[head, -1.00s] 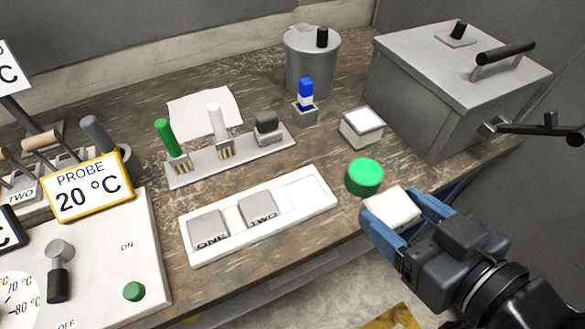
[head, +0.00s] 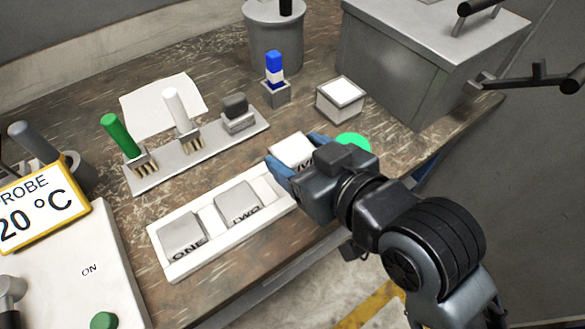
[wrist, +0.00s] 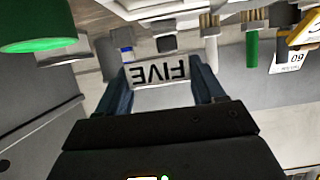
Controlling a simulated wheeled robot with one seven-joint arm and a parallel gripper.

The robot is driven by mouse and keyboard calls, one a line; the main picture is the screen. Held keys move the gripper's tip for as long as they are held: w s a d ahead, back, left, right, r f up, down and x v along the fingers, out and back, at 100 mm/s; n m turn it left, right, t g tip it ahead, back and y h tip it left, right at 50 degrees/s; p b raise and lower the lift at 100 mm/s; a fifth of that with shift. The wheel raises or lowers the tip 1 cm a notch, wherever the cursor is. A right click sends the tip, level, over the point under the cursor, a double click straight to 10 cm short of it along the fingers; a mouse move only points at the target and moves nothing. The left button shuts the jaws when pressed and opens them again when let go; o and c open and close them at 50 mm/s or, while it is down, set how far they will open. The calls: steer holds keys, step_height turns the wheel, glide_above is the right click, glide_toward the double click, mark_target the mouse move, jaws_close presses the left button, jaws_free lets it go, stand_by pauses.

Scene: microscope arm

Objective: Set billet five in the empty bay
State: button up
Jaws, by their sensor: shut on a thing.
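Billet five (head: 291,149) is a pale block; its label FIVE shows upside down in the wrist view (wrist: 158,72). My gripper (head: 295,150) is shut on it, with one blue finger on each side. It holds the billet over or near the right end of the white tray (head: 207,214). Billet one (head: 182,236) and billet two (head: 239,203) sit in the tray's left and middle bays. I cannot tell how high the billet is above the tray.
A green button (head: 354,141) is just behind my gripper. A rack with brushes (head: 196,152), a small white-topped box (head: 340,97), a blue-topped holder (head: 275,85) and a large grey box (head: 410,70) stand farther back. The probe sign (head: 40,210) is at left.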

steer(key=shift+w+a+f, duration=0.3)
steer(key=shift+w+a, duration=0.1)
steer(key=shift+a, duration=0.15)
steer(key=shift+f, duration=2.05)
steer(key=shift+f, duration=0.1)
steer(key=shift+f, duration=0.3)
steer(key=shift+f, duration=0.25)
